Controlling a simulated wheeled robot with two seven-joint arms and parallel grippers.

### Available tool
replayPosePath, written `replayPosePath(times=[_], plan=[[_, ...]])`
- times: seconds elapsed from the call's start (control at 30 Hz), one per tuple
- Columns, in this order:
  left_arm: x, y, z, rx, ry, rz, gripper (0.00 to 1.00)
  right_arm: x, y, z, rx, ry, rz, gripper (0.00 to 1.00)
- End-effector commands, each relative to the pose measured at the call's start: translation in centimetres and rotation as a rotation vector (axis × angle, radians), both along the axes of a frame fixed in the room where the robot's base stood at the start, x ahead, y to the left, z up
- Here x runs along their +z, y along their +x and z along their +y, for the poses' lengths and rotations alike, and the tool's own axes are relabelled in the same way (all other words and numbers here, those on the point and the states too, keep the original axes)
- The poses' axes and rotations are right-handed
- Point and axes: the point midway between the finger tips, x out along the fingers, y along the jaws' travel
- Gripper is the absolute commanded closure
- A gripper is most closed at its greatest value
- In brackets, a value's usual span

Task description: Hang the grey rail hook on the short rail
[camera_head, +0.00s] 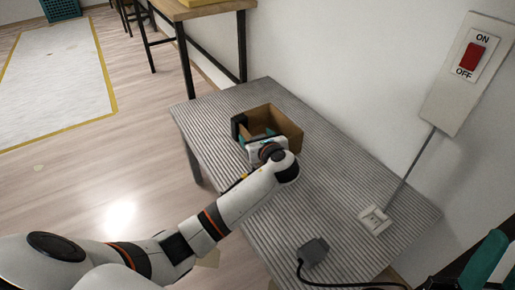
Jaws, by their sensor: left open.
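My left arm reaches in from the lower left over the grey ribbed table (340,190). My left gripper (256,132) is open at the near side of a brown open-topped box (288,124). One dark finger shows at the box's left side; the wrist partly covers the other. I cannot tell whether the gripper touches the box, and I see nothing held in it. I cannot make out a grey rail hook or a short rail. The box's inside is partly hidden.
A grey plug (313,251) with a black cable lies near the table's front edge. A white socket (375,220) sits at the right, wired to an ON/OFF switch box (468,73) by the wall. A wooden table (205,8) stands behind. The table's middle is clear.

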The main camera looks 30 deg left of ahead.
Motion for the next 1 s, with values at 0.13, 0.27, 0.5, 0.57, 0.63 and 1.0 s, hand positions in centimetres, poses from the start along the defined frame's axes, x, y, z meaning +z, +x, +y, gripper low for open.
replayPosePath(times=[0.13,0.27,0.5,0.57,0.63,1.0], plan=[[0.03,0.00,0.01,0.000,0.000,0.000,0.26,0.02,0.02,0.01,0.000,0.000,0.001,0.64],[0.02,0.00,0.00,0.000,0.000,0.000,0.48,0.02,0.04,0.01,0.000,-0.001,0.002,0.64],[0.02,-0.01,-0.01,0.000,0.000,0.000,0.76,0.02,0.04,0.00,-0.001,-0.001,0.002,0.64],[0.01,-0.01,-0.01,0.000,0.000,0.000,0.76,0.02,0.03,0.00,-0.001,-0.001,0.002,0.64],[0.02,0.00,-0.02,0.000,0.000,0.000,0.76,0.03,0.04,0.00,-0.001,-0.001,0.002,0.64],[0.36,0.00,-0.02,0.000,0.000,0.000,0.76,0.08,0.41,0.10,-0.001,-0.008,0.024,0.64]])
